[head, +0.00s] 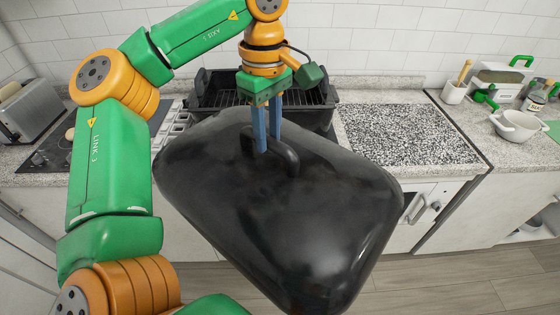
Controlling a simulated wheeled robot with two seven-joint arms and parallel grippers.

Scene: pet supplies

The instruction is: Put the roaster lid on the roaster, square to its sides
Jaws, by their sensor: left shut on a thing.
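The roaster lid (330,215) is a large black domed rounded rectangle with a raised handle (284,158) on top. My left gripper (266,148) points down with its blue fingers shut on that handle. The lid hangs in the air, in front of the counter edge and turned at an angle to the roaster. The roaster (203,90) is a black rectangular pan with a rack inside, standing on the counter behind the lid. Its near side is hidden by the lid and gripper. My right gripper is not in view.
A speckled board (410,135) lies on the counter right of the roaster. A white bowl (518,126), a utensil crock (454,92) and a white box (500,78) stand at the far right. A toaster (30,108) and a dark cooktop (50,152) are at the left.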

